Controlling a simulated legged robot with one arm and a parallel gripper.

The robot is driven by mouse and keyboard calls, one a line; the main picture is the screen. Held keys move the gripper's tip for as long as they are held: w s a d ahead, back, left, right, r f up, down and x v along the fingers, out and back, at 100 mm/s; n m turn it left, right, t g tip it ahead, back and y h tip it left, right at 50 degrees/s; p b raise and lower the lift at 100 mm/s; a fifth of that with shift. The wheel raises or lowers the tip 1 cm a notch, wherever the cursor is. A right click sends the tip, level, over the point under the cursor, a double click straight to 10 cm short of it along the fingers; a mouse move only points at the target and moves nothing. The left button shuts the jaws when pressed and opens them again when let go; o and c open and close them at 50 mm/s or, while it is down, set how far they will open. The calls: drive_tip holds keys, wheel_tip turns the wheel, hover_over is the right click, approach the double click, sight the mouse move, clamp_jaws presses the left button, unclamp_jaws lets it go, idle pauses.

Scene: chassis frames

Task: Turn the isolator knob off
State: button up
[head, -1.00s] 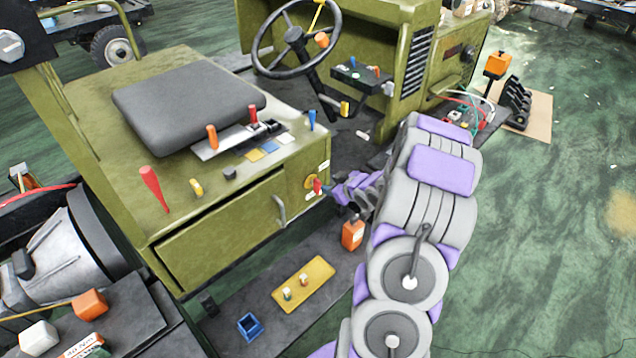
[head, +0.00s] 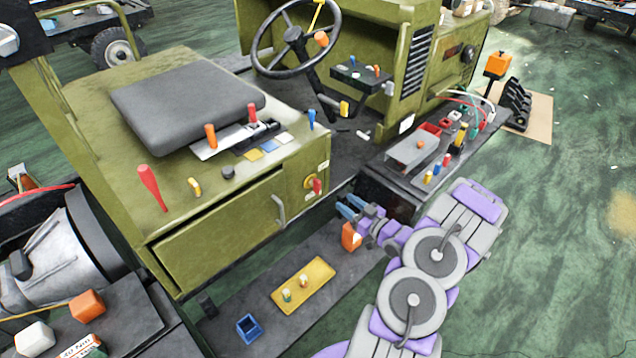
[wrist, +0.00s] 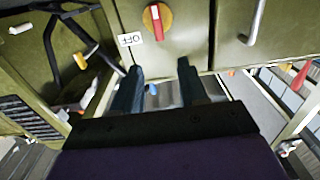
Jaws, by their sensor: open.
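The isolator knob (head: 317,186) is a red handle on a yellow round plate, on the green side panel of the seat box. In the wrist view the red knob (wrist: 156,17) stands near the top, pointing roughly up and down in the picture. A white label reading OFF (wrist: 130,39) sits beside it at lower left. My gripper (head: 347,206) is open and empty, a short way out to the right of the knob and lower. In the wrist view its two dark fingers (wrist: 160,72) are spread below the knob, not touching it.
A metal door handle (head: 280,210) is left of the knob. An orange block (head: 351,237) is close below my gripper. A yellow tray (head: 304,286) with small knobs and a blue bin (head: 249,328) lie on the step. A grey shelf (head: 413,147) with small parts is at right.

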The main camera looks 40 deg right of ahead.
sight(320, 183)
drive_tip(key=w+b, duration=0.1)
drive_tip(key=w, duration=0.8)
drive_tip(key=w+a+b, duration=0.1)
drive_tip(key=w, duration=0.4)
drive_tip(key=shift+w+b, duration=0.1)
drive_tip(key=shift+b, duration=0.25)
clamp_jaws()
